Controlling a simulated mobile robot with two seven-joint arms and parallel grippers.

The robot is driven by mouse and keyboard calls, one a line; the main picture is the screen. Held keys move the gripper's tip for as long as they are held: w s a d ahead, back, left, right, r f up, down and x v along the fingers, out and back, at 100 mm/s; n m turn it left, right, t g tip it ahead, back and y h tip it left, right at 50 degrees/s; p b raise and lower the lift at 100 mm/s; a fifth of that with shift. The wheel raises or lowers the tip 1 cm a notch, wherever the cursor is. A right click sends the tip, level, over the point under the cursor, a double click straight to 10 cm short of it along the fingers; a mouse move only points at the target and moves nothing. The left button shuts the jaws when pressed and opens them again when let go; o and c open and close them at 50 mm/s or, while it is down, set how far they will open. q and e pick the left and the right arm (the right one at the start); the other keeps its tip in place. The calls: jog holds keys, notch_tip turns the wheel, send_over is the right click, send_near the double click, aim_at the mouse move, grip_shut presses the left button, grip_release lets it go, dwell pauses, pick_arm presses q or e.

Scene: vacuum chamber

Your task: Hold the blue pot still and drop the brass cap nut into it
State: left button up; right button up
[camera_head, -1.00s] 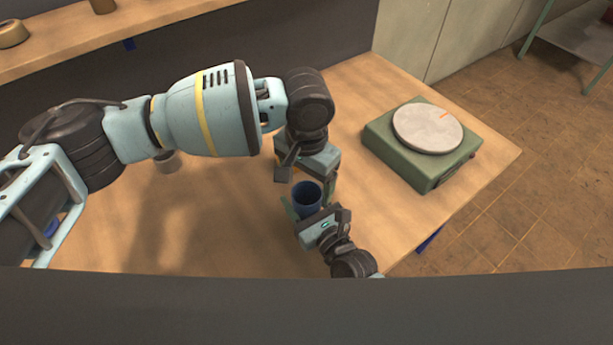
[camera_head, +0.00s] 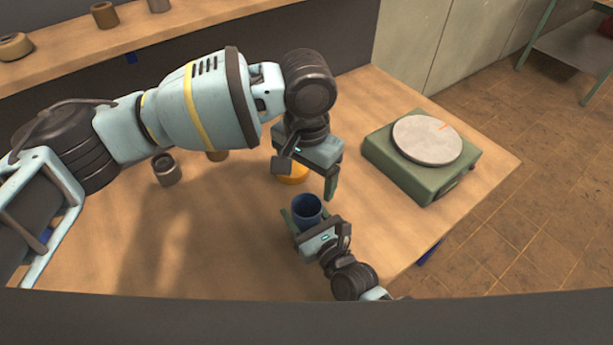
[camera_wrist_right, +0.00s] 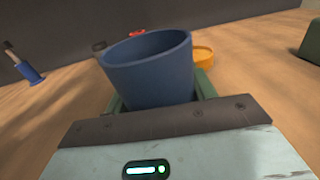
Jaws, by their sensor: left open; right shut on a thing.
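The blue pot (camera_head: 307,210) stands upright near the front of the table, and its inside looks dark in the head view. My right gripper (camera_head: 305,218) is shut on it from the near side. In the right wrist view the pot (camera_wrist_right: 150,70) sits between the green fingers, its mouth tilted in the picture. My left gripper (camera_head: 322,180) is open, above and behind the pot, clear of its rim; one green finger shows plainly. I cannot see the brass cap nut in either view; the pot's bottom is hidden.
A yellow-orange dish (camera_head: 293,174) lies behind the pot, partly under my left gripper. A green scale (camera_head: 425,165) with a round plate stands to the right. A grey-brown cup (camera_head: 166,169) stands at left. A blue holder (camera_wrist_right: 30,73) shows in the wrist view.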

jog(key=o, duration=1.1)
jog(key=v, duration=1.2)
